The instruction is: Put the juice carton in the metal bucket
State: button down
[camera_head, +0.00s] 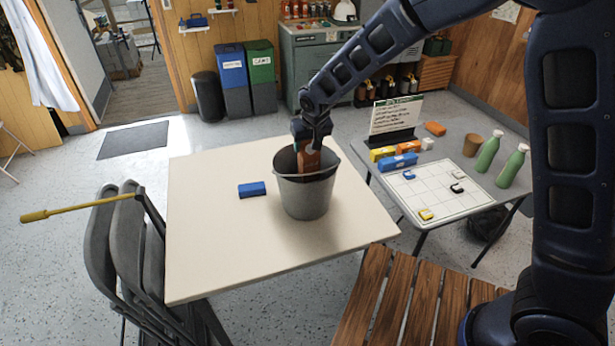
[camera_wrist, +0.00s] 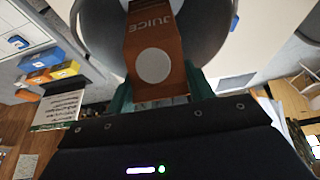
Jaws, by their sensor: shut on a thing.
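The metal bucket (camera_head: 306,198) stands upright on the cream table (camera_head: 225,250). The juice carton (camera_head: 308,163) is orange-brown and is held upright in the bucket's mouth, its lower part hidden by the bucket wall. My gripper (camera_head: 311,146) is above the bucket and shut on the carton. In the wrist view the carton (camera_wrist: 153,55), marked JUICE with a pale round spot, sits between the green fingers, with the grey bucket (camera_wrist: 205,30) around its far end. Whether the carton touches the bucket's bottom is hidden.
A blue block (camera_head: 251,189) lies on the table left of the bucket. A grey side table (camera_head: 465,135) at right holds a sign, coloured boxes, a gridded board, a brown cup and two green bottles (camera_head: 487,154). Folding chairs (camera_head: 125,240) stand at left, a slatted wooden bench (camera_head: 405,300) in front.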

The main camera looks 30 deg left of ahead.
aim_at(312, 167)
notch_tip(312, 167, down, 15)
dwell(0.6)
jog(key=shift+f, duration=0.1)
jog(key=c, duration=0.6)
grip_release()
jog(key=v, duration=1.2)
